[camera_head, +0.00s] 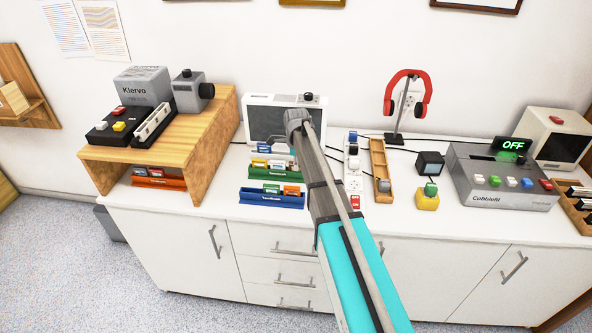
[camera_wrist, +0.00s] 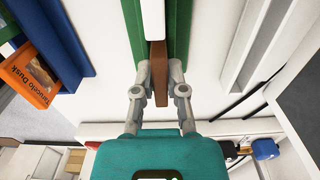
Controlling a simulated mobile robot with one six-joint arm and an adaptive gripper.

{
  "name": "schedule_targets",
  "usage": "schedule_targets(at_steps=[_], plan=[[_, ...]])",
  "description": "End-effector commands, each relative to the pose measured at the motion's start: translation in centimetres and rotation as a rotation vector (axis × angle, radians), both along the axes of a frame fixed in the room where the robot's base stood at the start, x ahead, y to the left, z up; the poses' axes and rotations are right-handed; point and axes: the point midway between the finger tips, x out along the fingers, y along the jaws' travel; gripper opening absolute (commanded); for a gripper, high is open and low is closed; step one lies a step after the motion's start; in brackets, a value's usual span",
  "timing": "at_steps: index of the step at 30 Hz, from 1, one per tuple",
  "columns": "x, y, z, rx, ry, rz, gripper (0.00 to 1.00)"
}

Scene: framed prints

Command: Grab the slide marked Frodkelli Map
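A brown slide (camera_wrist: 159,62) stands at the green rack (camera_wrist: 180,25) in the wrist view. My gripper (camera_wrist: 159,70) has its two fingers close against both sides of this slide, with no clear gap. No label can be read on it, so I cannot tell whether it is the Frodkelli Map slide. In the head view the green rack (camera_head: 254,173) shows left of my arm, with several slides in it, but my fingertips are hidden.
The blue rack (camera_head: 272,199) stands at the counter's front. A wooden shelf (camera_head: 205,125) covers an orange rack (camera_head: 158,181) at left. Right of my arm are a power strip (camera_head: 353,170), a wooden tray (camera_head: 379,160) and the Cobbleld machine (camera_head: 495,180). Bare counter shows around (camera_head: 400,210) them.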

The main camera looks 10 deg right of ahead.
Motion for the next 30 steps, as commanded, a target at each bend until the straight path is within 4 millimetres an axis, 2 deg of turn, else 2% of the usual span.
schedule_targets(at_steps=[17,23,30], plan=[[0.0,0.0,0.4,0.0,0.0,-0.001,0.0],[0.0,-0.1,1.5,0.0,0.0,-0.001,0.0],[0.0,-0.1,3.6,0.0,0.0,-0.001,0.0]])
